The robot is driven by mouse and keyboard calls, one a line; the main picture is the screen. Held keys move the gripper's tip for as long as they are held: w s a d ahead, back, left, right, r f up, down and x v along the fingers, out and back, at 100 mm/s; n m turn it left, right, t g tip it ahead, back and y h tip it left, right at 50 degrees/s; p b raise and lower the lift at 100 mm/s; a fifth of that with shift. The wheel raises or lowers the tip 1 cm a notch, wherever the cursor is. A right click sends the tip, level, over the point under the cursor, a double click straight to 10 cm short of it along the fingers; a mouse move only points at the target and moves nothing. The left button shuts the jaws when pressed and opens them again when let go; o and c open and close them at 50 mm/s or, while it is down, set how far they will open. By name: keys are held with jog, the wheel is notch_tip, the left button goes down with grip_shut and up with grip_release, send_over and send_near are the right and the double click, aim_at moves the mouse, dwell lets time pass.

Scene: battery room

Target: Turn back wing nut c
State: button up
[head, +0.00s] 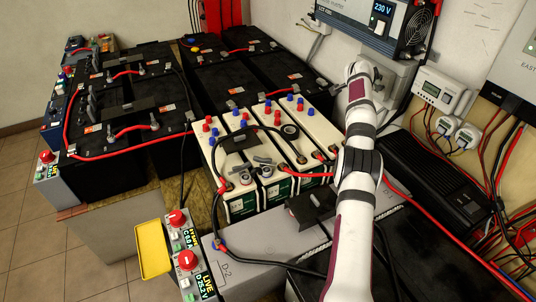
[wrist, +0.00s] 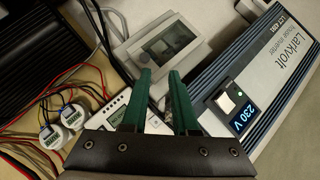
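My gripper (wrist: 159,76) shows in the wrist view as two green fingers set apart, with nothing between them. It faces a grey box (wrist: 160,45) with a dark display window on the wall. In the head view my arm reaches up toward the wall, and its fingers cannot be made out. Small grey wing-shaped nuts or clamps stand on cable ends of the black batteries (head: 125,105) and the cream batteries (head: 243,150), well apart from my gripper. No letter c can be read, so I cannot tell which is wing nut c.
The inverter (wrist: 262,75) reading 230 V is close to my gripper. Red and black cables cross the batteries. A black charger (head: 432,178) stands by the wall at right.

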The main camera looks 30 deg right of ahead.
jog(key=s+a+f+m+g+y, duration=0.1)
jog(key=a+f+m+g+y, duration=0.1)
jog(key=a+f+y, duration=0.35)
jog(key=m+g+y, duration=0.2)
jog(key=y, duration=0.6)
send_near(264, 158)
jog(key=x, duration=0.8)
jog(key=shift+f, duration=0.1)
grip_shut()
